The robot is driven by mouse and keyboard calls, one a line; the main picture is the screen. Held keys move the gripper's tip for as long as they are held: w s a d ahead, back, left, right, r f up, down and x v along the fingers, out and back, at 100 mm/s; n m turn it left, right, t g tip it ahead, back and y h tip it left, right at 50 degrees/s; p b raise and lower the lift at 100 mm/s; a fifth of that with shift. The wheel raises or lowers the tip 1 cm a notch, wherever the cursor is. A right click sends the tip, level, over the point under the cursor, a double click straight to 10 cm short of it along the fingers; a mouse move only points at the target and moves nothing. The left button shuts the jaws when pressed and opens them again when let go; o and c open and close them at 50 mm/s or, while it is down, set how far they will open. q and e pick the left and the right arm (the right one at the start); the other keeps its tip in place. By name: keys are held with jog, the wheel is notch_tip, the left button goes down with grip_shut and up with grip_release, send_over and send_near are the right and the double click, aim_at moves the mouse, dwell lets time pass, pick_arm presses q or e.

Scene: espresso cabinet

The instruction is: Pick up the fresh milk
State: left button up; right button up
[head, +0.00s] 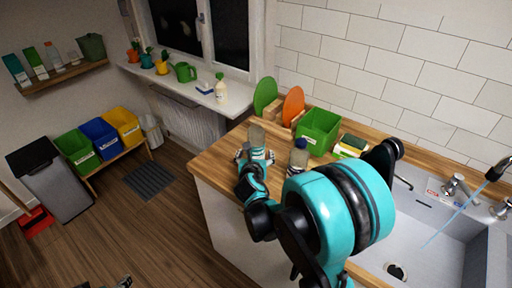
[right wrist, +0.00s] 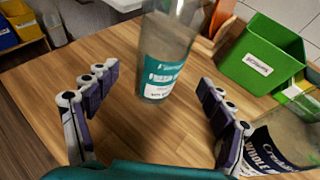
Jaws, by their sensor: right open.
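A clear bottle with a teal label (right wrist: 163,68) stands upright on the wooden counter in the right wrist view; its top is cut off and its small print is hard to read. It also shows in the head view (head: 256,133). A second bottle with a dark label reading "whole milk" (right wrist: 277,143) stands at the lower right; in the head view it has a dark blue cap (head: 300,144). My right gripper (right wrist: 156,80) is open, its fingers on either side of the teal-labelled bottle's near side, not closed on it. My left gripper (head: 122,282) barely shows at the bottom edge.
A green bin (head: 319,128) stands behind the bottles, beside orange (head: 293,105) and green (head: 265,95) boards. The sink (head: 430,240) with running tap lies right.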

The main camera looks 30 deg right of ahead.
aim_at(256, 147)
jog(key=b+x, duration=0.2)
jog(key=x, duration=0.4)
jog(key=shift+w+d+f, duration=0.15)
jog(key=shift+w+f, duration=0.05)
jog(key=shift+w, duration=0.15)
jog(key=shift+s+r, duration=0.1)
jog(key=shift+c, duration=0.7)
jog(key=shift+r, duration=0.1)
jog(key=c, duration=1.7)
